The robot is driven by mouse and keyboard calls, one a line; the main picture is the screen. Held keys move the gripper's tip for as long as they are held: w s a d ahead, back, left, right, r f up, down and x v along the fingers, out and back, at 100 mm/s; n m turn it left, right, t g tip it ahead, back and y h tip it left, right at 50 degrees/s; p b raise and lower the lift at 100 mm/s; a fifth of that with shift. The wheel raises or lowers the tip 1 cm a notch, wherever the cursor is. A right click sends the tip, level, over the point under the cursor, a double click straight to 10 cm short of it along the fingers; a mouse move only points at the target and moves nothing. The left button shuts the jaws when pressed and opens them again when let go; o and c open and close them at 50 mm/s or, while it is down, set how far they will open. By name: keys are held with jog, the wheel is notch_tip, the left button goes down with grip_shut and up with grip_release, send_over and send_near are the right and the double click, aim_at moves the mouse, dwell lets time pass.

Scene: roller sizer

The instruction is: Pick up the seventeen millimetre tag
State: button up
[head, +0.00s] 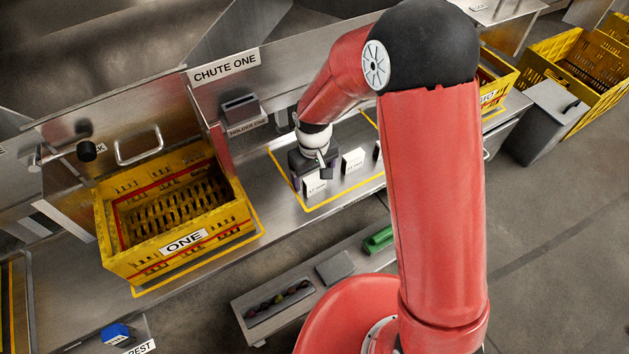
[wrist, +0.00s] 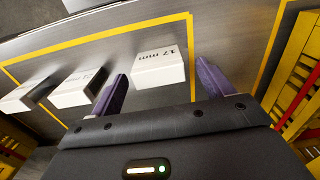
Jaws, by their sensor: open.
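The seventeen millimetre tag is a white block lettered "17 mm" (wrist: 160,70), on the steel bench inside a yellow outline. In the head view the tag (head: 314,187) shows just under my gripper (head: 312,168). In the wrist view my gripper (wrist: 161,76) is open, with one purple finger to each side of the tag and gaps on both sides. Nothing is held. How far down the fingers reach along the tag is hard to tell.
Two more white tags, a near one (wrist: 80,91) and a farther one (wrist: 24,95), stand left of it in the wrist view. Yellow crate ONE (head: 183,240) stands left in the head view. The holder (head: 240,108) is on the panel behind. Bare bench lies between crate and outline.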

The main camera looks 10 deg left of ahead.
aim_at(314, 175)
notch_tip(314, 175, down, 3)
jog(key=shift+f, duration=0.15)
jog(key=c, duration=1)
jog(key=shift+c, duration=0.2)
